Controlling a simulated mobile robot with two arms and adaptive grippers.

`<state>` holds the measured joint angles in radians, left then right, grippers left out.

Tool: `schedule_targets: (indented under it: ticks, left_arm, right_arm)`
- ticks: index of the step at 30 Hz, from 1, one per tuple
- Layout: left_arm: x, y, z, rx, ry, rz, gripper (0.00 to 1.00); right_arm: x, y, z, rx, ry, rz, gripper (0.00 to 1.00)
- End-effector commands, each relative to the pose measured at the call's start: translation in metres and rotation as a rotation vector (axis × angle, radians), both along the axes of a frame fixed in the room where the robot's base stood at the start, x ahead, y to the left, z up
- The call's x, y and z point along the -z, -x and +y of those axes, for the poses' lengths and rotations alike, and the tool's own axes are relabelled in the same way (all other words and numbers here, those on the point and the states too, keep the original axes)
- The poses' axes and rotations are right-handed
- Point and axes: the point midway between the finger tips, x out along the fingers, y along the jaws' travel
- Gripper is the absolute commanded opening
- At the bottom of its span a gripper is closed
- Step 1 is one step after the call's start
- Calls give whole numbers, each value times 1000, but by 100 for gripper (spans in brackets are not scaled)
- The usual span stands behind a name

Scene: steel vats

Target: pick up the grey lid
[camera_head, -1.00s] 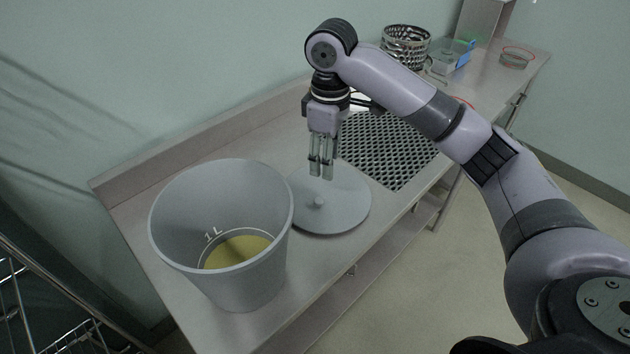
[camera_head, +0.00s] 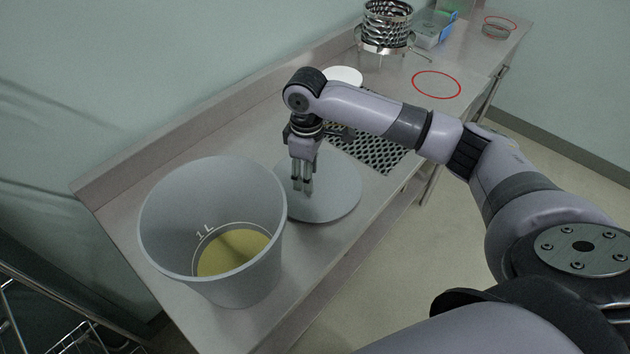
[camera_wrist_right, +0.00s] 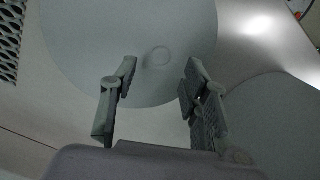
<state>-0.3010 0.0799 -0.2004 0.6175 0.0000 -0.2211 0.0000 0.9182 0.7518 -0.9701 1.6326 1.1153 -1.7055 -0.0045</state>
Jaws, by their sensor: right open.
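The grey lid (camera_head: 335,190) is a flat round disc lying on the steel bench, just right of the grey bucket. In the right wrist view the lid (camera_wrist_right: 95,40) fills the upper middle, with a small round knob (camera_wrist_right: 158,57) on it. My right gripper (camera_head: 303,192) points down over the lid, and its fingers hide the knob in the head view. In the wrist view my right gripper (camera_wrist_right: 158,82) is open, with the knob seen between and slightly beyond the fingertips. I cannot tell whether the fingertips touch the lid. My left gripper is not in view.
The grey bucket (camera_head: 165,220), marked 1L, holds yellow liquid and stands close beside the lid. A perforated mat (camera_head: 375,150) lies behind the lid. A white disc (camera_head: 343,76), a metal basket (camera_head: 387,25) and a red ring (camera_head: 437,84) are farther back on the bench (camera_head: 240,130).

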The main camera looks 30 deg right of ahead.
Motion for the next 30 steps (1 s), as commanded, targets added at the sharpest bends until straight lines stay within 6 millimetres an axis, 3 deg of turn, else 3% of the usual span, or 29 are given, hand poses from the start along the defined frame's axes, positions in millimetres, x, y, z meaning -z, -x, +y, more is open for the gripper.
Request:
schedule_targets:
  ticks: [4, 12, 20, 30]
  left_arm:
    - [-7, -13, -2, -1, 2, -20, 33]
    - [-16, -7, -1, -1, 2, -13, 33]
    - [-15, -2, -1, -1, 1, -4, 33]
    - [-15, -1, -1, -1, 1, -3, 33]
  right_arm:
    - [11, 1, 0, 0, 1, 3, 42]
    - [49, 2, 0, 0, 1, 1, 42]
    - [53, 2, -1, -1, 1, -1, 42]
    - [53, 1, -1, 0, 1, -1, 21]
